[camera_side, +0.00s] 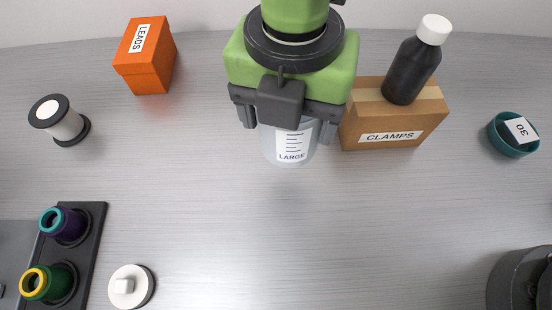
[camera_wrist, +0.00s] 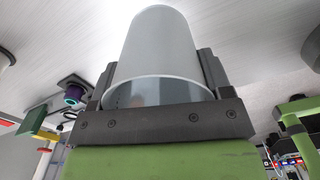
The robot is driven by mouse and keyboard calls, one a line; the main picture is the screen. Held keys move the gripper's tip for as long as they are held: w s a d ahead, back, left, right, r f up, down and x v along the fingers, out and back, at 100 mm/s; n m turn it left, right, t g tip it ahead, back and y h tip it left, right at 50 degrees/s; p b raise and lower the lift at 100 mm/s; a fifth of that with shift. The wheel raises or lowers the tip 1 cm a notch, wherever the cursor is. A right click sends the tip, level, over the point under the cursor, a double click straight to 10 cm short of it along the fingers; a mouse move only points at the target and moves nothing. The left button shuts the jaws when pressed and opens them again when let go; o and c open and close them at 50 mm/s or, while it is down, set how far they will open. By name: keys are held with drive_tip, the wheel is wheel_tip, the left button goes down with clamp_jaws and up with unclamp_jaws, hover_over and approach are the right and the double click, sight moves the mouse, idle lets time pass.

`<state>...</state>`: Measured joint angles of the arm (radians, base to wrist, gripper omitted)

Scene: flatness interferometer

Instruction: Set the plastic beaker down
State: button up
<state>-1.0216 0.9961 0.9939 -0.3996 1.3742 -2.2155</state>
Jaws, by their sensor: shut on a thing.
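The plastic beaker (camera_side: 289,148) is translucent, with a printed scale and the word LARGE on its side. In the side view it hangs below my gripper (camera_side: 285,125), between the two dark fingers. My gripper is shut on it. The beaker also fills the middle of the wrist view (camera_wrist: 161,50), held between the fingers of my gripper (camera_wrist: 160,85). It looks upright in the side view. A soft dark patch shows on the table below it, and it seems to be above the surface, though how high I cannot tell. Its upper part is hidden by my gripper.
A cardboard CLAMPS box (camera_side: 420,130) with a dark bottle (camera_side: 411,70) on it stands close right. An orange LEADS box (camera_side: 145,60), a spool (camera_side: 62,122), a black holder (camera_side: 88,235), a white-topped knob (camera_side: 130,287) and a teal dish (camera_side: 508,140) surround clear metal table (camera_side: 330,235).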

drive_tip(key=shift+w+a, duration=0.7)
drive_tip(key=shift+w, duration=0.2)
drive_tip(key=shift+w+f, duration=0.1)
drive_tip(key=shift+f, duration=0.05)
wheel_tip(320, 180, down, 10)
drive_tip(key=shift+a+r, duration=0.1)
drive_tip(key=shift+r, duration=0.1)
drive_tip(key=shift+f, duration=0.2)
drive_tip(key=o, duration=0.9)
drive_tip(key=shift+r, duration=0.15)
wheel_tip(320, 180, up, 12)
drive_tip(key=shift+r, duration=0.1)
